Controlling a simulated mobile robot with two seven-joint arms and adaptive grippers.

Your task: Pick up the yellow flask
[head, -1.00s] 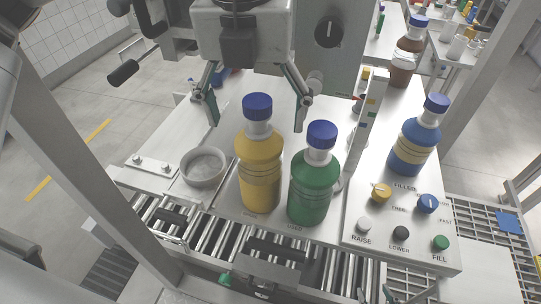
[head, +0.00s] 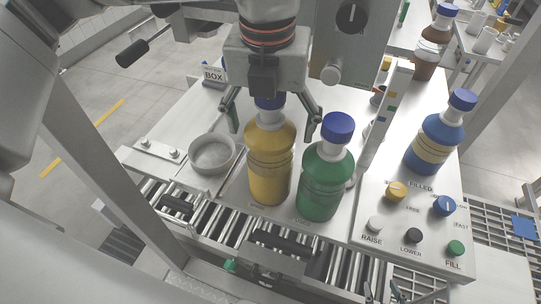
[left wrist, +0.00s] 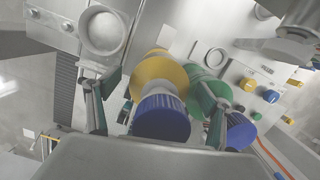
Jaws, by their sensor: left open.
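The yellow flask (head: 270,165) with a blue cap stands upright on the steel plate. In the left wrist view, the yellow flask (left wrist: 158,72) is seen from above, its cap large in the middle. My left gripper (head: 271,122) is open above it, one finger on each side of the cap; the hand hides part of the cap. In the left wrist view, my left gripper (left wrist: 157,112) has its right finger between the yellow and green flasks. What look like my right gripper's fingertips (head: 383,291) show at the bottom edge; their opening is unclear.
A green flask (head: 321,180) stands close to the right of the yellow one. A round grey dish (head: 212,154) is to the left. A button panel (head: 418,220) and a blue flask (head: 434,138) are on the right. Rollers (head: 215,225) run along the front.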

